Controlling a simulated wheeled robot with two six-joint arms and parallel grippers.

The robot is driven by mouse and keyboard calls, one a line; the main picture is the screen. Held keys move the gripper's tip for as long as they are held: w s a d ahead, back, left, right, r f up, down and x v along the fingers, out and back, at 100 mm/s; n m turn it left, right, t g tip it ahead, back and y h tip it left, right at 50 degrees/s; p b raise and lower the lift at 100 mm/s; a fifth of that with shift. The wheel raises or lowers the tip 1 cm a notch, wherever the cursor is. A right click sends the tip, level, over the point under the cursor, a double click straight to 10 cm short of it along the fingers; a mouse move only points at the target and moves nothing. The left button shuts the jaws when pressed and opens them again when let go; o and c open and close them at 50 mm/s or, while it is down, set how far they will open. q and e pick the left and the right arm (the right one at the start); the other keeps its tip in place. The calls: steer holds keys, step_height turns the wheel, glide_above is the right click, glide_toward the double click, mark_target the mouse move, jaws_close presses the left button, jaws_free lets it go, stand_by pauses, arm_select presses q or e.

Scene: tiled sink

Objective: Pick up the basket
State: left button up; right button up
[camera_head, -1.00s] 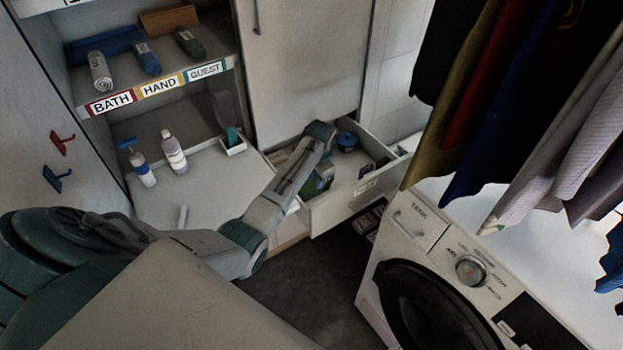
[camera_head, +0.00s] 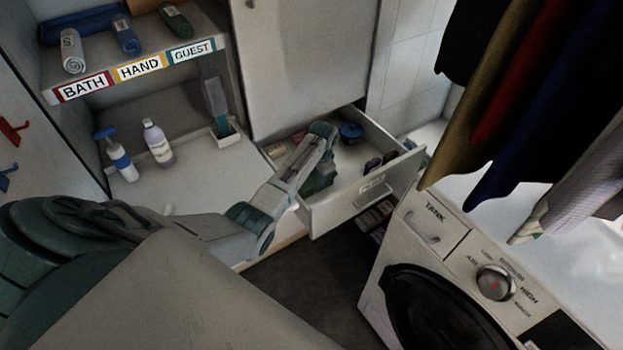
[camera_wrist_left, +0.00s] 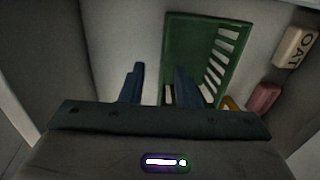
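A green slotted basket (camera_wrist_left: 180,50) lies in the open drawer. In the wrist view it is just ahead and to the right of my left gripper (camera_wrist_left: 160,82). The two fingers are spread apart with nothing between them; the right finger overlaps the basket's lower left part in the picture, and I cannot tell whether they touch. In the head view, my left arm reaches over the drawer's left side, and a green part of the basket (camera_head: 318,184) shows beneath it. The arm hides most of the basket there. My right gripper is not in view.
The drawer front (camera_head: 362,202) stands pulled out, with a blue round container (camera_head: 350,131) at the back. The washing machine (camera_head: 440,265) is close to the right. Bottles (camera_head: 158,143) stand on the counter at left. Clothes hang at upper right.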

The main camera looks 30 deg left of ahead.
mark_target(314, 189)
arm_select(q)
steer(key=f, duration=0.2)
steer(key=a+f, duration=0.1)
steer(key=f, duration=0.2)
steer(key=shift+w+a+f, duration=0.1)
steer(key=shift+f, duration=0.2)
steer(key=shift+a+f, duration=0.1)
steer(key=shift+f, duration=0.4)
steer(key=shift+f, duration=0.25)
jaws_close()
